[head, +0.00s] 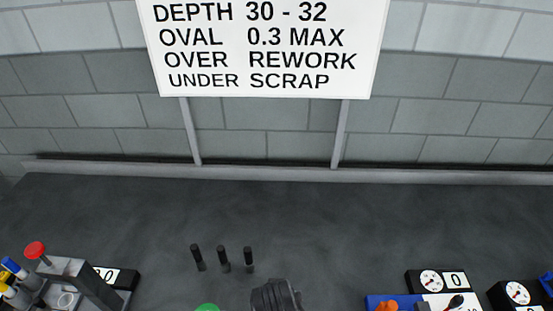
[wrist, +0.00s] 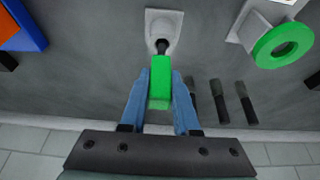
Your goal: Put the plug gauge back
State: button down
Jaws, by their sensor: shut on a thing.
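My gripper (wrist: 160,78) has its two blue fingers shut on the green handle of the plug gauge (wrist: 161,83) in the wrist view. The gauge's dark end points at a pale square holder (wrist: 165,22) with a rounded middle. The dark end overlaps the holder's near part; I cannot tell whether it is in the holder or only above it. In the head view a dark part of my arm shows at the bottom edge; the fingers, the held gauge and the holder are out of sight there.
Three black pegs (head: 223,259) stand on the dark bench, also beside my gripper in the wrist view (wrist: 219,101). A green ring (wrist: 284,45) is by another pale holder. A grey fixture (head: 75,280) stands left, dials (head: 431,281) right. The bench behind the pegs is clear.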

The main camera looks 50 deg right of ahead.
jog(key=shift+f, duration=1.35)
jog(key=shift+f, duration=0.3)
jog(key=c, duration=0.7)
grip_release()
jog(key=shift+o, duration=0.2)
jog(key=shift+r, duration=0.55)
jog(key=v, duration=1.1)
jog(key=shift+r, duration=0.25)
jog(key=shift+s, duration=0.1)
